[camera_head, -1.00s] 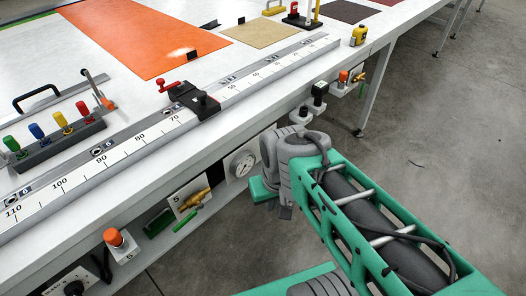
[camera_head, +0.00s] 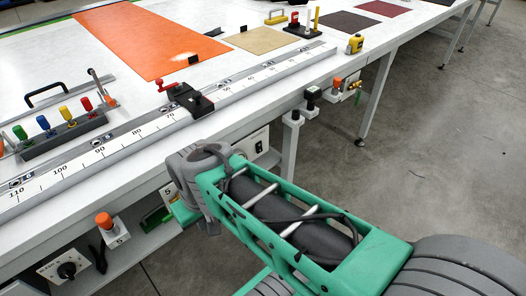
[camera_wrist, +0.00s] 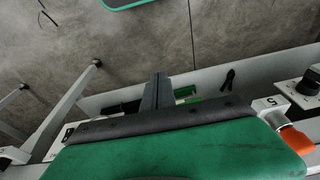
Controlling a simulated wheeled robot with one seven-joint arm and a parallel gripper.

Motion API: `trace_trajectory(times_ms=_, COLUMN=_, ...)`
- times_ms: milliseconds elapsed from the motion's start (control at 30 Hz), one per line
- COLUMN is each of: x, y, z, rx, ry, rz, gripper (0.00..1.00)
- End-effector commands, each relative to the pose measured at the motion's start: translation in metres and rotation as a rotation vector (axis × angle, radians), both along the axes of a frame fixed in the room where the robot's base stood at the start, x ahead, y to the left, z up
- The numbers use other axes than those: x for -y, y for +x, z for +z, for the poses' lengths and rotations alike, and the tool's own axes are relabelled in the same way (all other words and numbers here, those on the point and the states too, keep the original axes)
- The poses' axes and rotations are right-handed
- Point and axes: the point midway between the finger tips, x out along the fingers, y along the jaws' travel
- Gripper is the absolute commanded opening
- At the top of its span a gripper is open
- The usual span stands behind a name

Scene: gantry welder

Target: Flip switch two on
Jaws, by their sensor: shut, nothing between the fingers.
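A white plate with small dark parts (camera_head: 259,144), possibly a switch plate, is on the bench front, partly behind my arm. No label "two" can be read, so I cannot tell which control is switch two. A black rotary knob (camera_head: 67,269) is on a white plate at the lower left. My gripper shows in the wrist view (camera_wrist: 157,80) as dark fingers pressed together, holding nothing. They point toward the bench's lower front, left of an orange button (camera_wrist: 297,140) marked 5. In the head view my wrist hides the fingers.
The orange button (camera_head: 104,219) stands out from the bench front on a bracket marked 5. Black posts (camera_head: 295,115) and another orange button (camera_head: 337,83) project farther right. The long ruler rail (camera_head: 130,147) runs along the bench edge. The floor at right is clear.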

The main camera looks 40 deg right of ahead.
Motion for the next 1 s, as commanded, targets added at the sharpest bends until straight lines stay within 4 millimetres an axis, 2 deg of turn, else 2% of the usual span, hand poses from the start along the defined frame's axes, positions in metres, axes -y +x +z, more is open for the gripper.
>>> trace_trajectory(times_ms=67, x=0.008, y=0.005, z=-0.003, rx=0.003, ry=0.019, rz=-0.045, gripper=0.00)
trace_trajectory(times_ms=167, x=0.030, y=0.020, z=-0.009, rx=0.019, ry=0.085, rz=-0.174, gripper=0.00)
trace_trajectory(times_ms=267, x=0.068, y=0.038, z=-0.017, rx=0.059, ry=0.198, rz=-0.372, gripper=0.00)
trace_trajectory(times_ms=367, x=0.117, y=0.051, z=-0.020, rx=0.128, ry=0.337, rz=-0.596, gripper=0.00)
trace_trajectory(times_ms=400, x=0.139, y=0.053, z=-0.020, rx=0.163, ry=0.395, rz=-0.687, gripper=0.00)
trace_trajectory(times_ms=467, x=0.173, y=0.052, z=-0.019, rx=0.222, ry=0.485, rz=-0.822, gripper=0.00)
trace_trajectory(times_ms=500, x=0.196, y=0.048, z=-0.016, rx=0.268, ry=0.547, rz=-0.911, gripper=0.00)
trace_trajectory(times_ms=600, x=0.250, y=0.032, z=-0.008, rx=0.386, ry=0.690, rz=-1.104, gripper=0.00)
trace_trajectory(times_ms=700, x=0.288, y=0.011, z=0.003, rx=0.490, ry=0.798, rz=-1.234, gripper=0.00)
trace_trajectory(times_ms=833, x=0.311, y=-0.006, z=0.013, rx=0.566, ry=0.870, rz=-1.313, gripper=0.00)
trace_trajectory(times_ms=1000, x=0.314, y=-0.008, z=0.015, rx=0.579, ry=0.882, rz=-1.320, gripper=0.00)
